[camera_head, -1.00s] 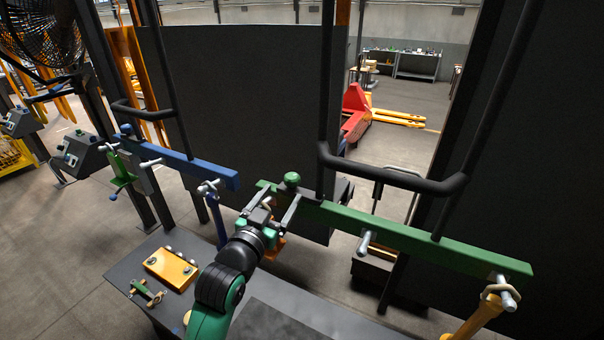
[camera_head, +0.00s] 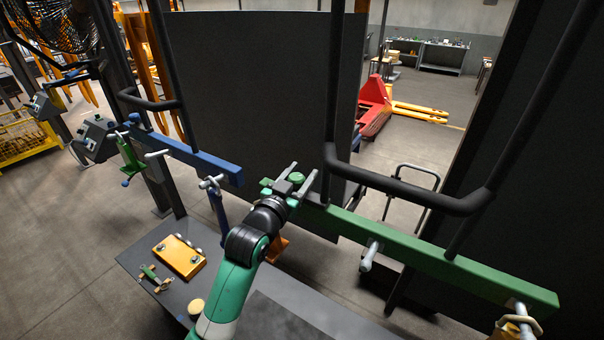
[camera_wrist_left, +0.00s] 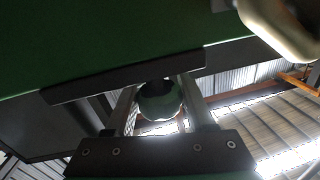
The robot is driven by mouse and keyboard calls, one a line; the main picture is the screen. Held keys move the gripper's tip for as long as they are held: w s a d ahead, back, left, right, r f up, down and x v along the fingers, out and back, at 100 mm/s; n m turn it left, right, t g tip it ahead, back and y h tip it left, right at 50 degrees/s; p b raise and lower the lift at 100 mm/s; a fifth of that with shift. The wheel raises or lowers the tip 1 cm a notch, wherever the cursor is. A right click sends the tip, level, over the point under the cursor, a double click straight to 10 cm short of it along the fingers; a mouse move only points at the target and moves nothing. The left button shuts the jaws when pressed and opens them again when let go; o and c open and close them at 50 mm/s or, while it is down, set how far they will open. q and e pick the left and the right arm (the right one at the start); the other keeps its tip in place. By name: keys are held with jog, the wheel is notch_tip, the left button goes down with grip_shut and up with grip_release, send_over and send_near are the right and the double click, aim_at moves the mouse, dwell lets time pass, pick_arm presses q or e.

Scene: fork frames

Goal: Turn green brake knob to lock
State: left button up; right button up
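The green brake knob (camera_head: 297,178) is a rounded knob at the left end of the green beam (camera_head: 420,252). My left gripper (camera_head: 301,171) is at the knob, with one finger on each side of it. In the left wrist view the knob (camera_wrist_left: 160,101) sits between the two fingers, which are spread about its width. A small gap seems to show beside the knob, so I see no firm grip. The green beam (camera_wrist_left: 90,40) fills the top of that view. My right gripper is not in view.
A blue beam (camera_head: 195,158) with a T-handle stands to the left. Black handlebars (camera_head: 410,192) rise over the green beam. A grey table (camera_head: 160,285) below holds a yellow box (camera_head: 178,257). A red pallet jack (camera_head: 375,105) stands behind.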

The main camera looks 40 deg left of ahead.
pick_arm(q)
grip_shut()
